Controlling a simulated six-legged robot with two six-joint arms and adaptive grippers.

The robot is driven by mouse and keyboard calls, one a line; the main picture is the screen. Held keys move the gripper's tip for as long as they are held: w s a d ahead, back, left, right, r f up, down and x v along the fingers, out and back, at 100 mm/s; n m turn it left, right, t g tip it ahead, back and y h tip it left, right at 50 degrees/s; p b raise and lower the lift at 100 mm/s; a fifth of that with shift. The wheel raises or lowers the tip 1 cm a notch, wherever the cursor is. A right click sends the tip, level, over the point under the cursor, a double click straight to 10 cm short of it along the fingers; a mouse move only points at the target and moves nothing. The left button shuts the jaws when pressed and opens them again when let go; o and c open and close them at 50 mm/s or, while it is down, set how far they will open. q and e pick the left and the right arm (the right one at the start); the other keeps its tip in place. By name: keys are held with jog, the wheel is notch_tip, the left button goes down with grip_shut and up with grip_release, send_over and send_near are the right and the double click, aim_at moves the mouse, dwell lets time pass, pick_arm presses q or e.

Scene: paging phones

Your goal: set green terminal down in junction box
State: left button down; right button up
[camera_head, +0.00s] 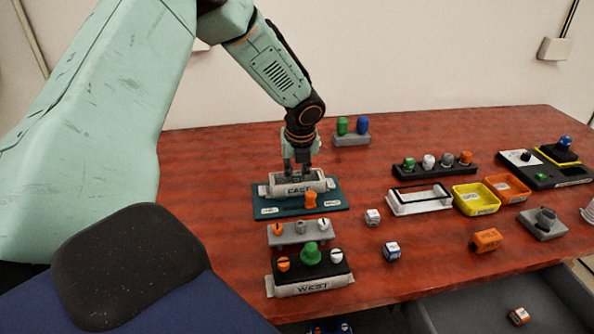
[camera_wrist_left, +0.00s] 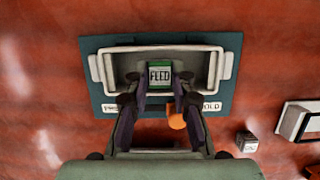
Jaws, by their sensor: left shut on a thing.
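The green terminal (camera_wrist_left: 159,76), a small block with a pale "FEED" label, shows between my fingertips in the left wrist view. My left gripper (camera_wrist_left: 159,84) is shut on it; in the head view this gripper (camera_head: 301,168) points down into the open grey box marked "EAST" (camera_head: 318,188). I take this box (camera_wrist_left: 215,70) to be the junction box. The terminal is within the box's walls as seen from above. I cannot tell whether it touches the floor. The fingers and the box's front wall hide it in the head view. My right gripper is out of view.
The box stands on a teal plate (camera_head: 268,203) with an orange knob (camera_head: 310,200) in front. Closer are a grey knob strip (camera_head: 300,238) and a "WEST" box (camera_head: 312,287). Yellow (camera_head: 476,200) and orange trays stand right. Bare table lies left of the plate.

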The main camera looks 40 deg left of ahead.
pick_arm(q)
jog(key=shift+f, duration=0.65)
dwell(0.5)
jog(key=shift+w+f+p, duration=0.1)
jog(key=shift+f+p, duration=0.05)
jog(key=shift+p, duration=0.25)
jog(key=c, duration=1.1)
grip_release()
jog(key=shift+o, duration=0.2)
jog(key=shift+r+p, duration=2.5)
jog(key=shift+p, duration=0.45)
